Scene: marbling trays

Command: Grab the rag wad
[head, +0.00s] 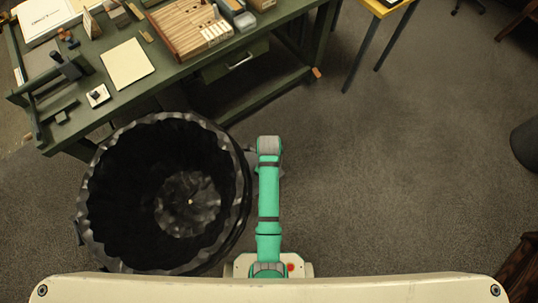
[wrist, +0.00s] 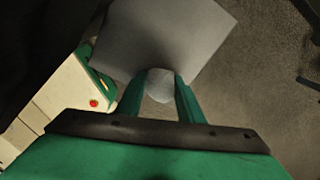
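A small pale grey rounded lump, which looks like the rag wad (wrist: 160,88), shows between the two green fingers of my gripper (wrist: 163,76) in the wrist view. It fills the gap near the fingertips. I cannot tell whether both fingers press on it or only stand beside it. Beyond it is a flat grey square surface (wrist: 195,35); whether the wad touches this surface is unclear. In the head view the rag wad and my fingertips are hidden under my green arm.
A large dark bin with a crinkled liner (head: 105,235) stands left of my arm. A green workbench (head: 95,75) with trays and tools is beyond it. A yellow-edged table (head: 380,8) is at the upper right. The carpet (head: 410,170) to the right is clear.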

